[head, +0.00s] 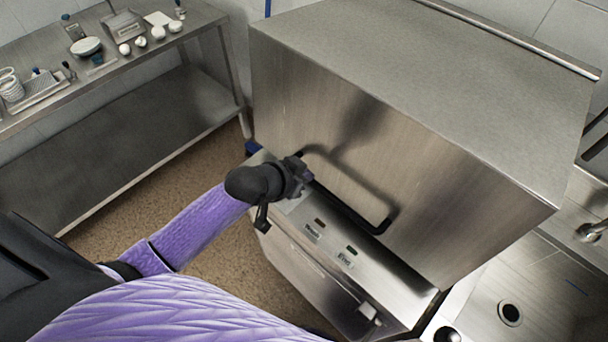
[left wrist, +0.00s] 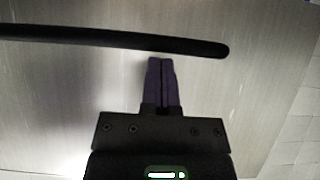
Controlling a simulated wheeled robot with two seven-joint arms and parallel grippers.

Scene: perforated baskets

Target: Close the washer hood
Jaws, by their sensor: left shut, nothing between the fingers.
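The washer hood (head: 350,160) is a large brushed-steel box at centre right. Its lower front edge is close to the washer base (head: 330,265); I cannot tell if a gap is left. A black bar handle (head: 345,206) runs along the lower front of the hood. My left gripper (head: 304,176) is at the handle's left end in the head view. In the left wrist view its fingers (left wrist: 161,62) are shut and empty, with tips just short of the handle (left wrist: 120,40), which lies across in front of the steel face. My right gripper is out of view.
The washer's front panel has small labelled lights (head: 330,240). A steel table (head: 130,75) with bowls and small items stands at the left. A sink counter with a drain (head: 509,313) is at the lower right. Brown floor lies between table and washer.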

